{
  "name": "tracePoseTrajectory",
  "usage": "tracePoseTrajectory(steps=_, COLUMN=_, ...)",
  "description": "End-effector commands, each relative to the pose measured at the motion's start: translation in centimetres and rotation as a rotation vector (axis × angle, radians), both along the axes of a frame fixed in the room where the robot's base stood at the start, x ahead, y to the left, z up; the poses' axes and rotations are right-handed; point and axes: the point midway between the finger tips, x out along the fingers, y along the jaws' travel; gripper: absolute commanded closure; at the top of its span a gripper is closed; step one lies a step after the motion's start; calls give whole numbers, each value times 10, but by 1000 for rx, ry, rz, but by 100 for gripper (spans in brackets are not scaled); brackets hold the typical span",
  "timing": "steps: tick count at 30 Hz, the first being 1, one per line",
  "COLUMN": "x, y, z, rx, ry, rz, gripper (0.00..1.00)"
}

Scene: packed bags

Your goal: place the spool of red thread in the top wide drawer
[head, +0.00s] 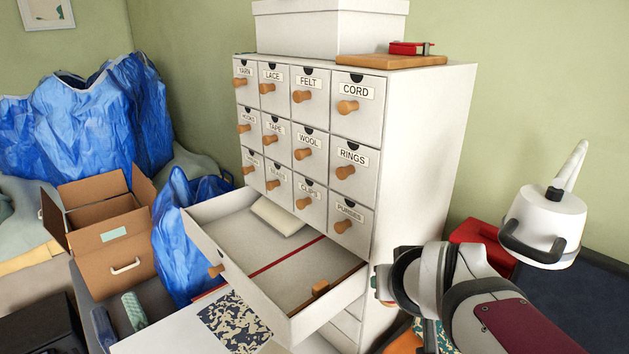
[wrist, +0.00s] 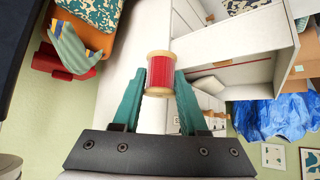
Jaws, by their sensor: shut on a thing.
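In the wrist view my gripper (wrist: 159,84) is shut on the spool of red thread (wrist: 160,72), with a teal finger on each side. The spool has pale wooden ends. In the head view the open top wide drawer (head: 218,262) sticks out to the left below the small labelled drawers. The spool is not clearly visible there.
The white cabinet (head: 420,150) has several small knobbed drawers, all shut. A patterned book (head: 234,321) lies in front of the open drawer. A blue bag (head: 178,240) and a cardboard box (head: 112,262) stand to the left.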

Motion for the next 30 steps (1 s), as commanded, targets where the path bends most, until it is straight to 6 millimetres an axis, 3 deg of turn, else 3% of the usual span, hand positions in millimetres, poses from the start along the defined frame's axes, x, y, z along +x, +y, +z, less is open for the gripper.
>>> tracePoseTrajectory(steps=8, x=26, y=32, z=23, rx=1, ry=-1, rz=74, gripper=100)
tracePoseTrajectory(steps=14, x=50, y=78, z=49, rx=0, ry=-1, rz=180, gripper=100)
tracePoseTrajectory(steps=18, x=75, y=119, z=61, rx=-1, ry=1, rz=279, gripper=100)
tracePoseTrajectory(steps=24, x=137, y=176, z=46, rx=-1, ry=5, rz=418, gripper=100)
tracePoseTrajectory(steps=30, x=177, y=212, z=25, rx=-1, ry=3, rz=493, gripper=100)
